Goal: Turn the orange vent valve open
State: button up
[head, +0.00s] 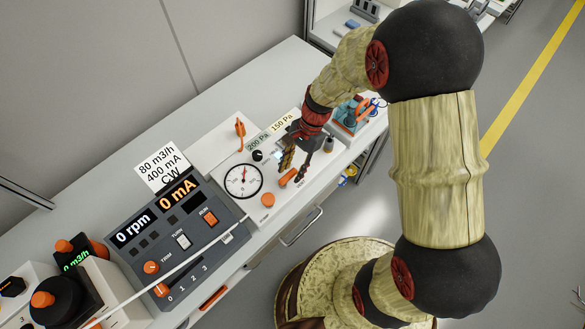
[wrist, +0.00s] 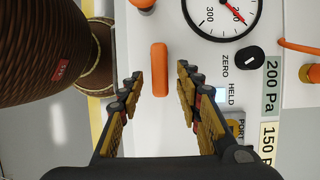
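An orange bar-shaped handle (head: 289,176) sits on the white gauge panel, near its front edge. I take it for the vent valve, but its label is not readable. In the wrist view the handle (wrist: 160,70) stands lengthwise between my fingers, with a gap on each side. My gripper (head: 294,168) is open and empty above the panel, and its fingers (wrist: 158,82) point toward the handle. I cannot tell the exact height of the fingertips. A round dial gauge (head: 242,181) with a red needle is beside the handle and also shows in the wrist view (wrist: 222,12).
A dark control box (head: 180,233) reading 0 rpm and 0 mA stands to the left. A white rod (head: 170,270) crosses in front of it.

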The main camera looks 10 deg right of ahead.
jog(key=shift+c, duration=1.4)
grip_shut()
